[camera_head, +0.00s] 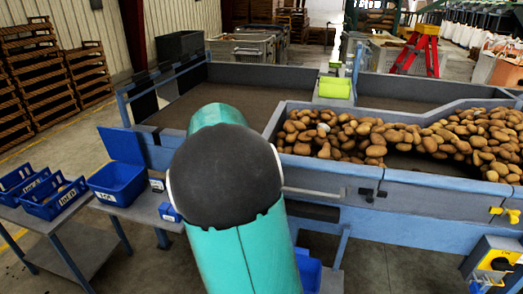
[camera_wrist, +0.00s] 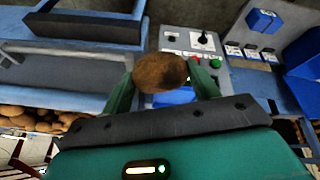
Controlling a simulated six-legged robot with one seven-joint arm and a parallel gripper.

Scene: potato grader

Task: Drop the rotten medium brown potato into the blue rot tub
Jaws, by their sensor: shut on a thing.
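In the wrist view a brown potato (camera_wrist: 160,73) sits between the two green fingers of my gripper (camera_wrist: 161,80). My gripper is shut on it and holds it up in front of the control panel. In the head view my arm hides the gripper and the potato. A blue tub (camera_head: 118,183) with a white label stands on a grey shelf left of my arm. Another blue tub (camera_head: 308,272) shows partly below the grader, right of my arm. I cannot read which is the rot tub. A blue container (camera_wrist: 302,70) shows at the right edge of the wrist view.
The grader's blue frame (camera_head: 395,205) crosses the view, with many potatoes (camera_head: 350,138) heaped on its right side. Two blue bins (camera_head: 52,198) stand on a side table at the left. The left bed (camera_head: 270,92) is bare.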

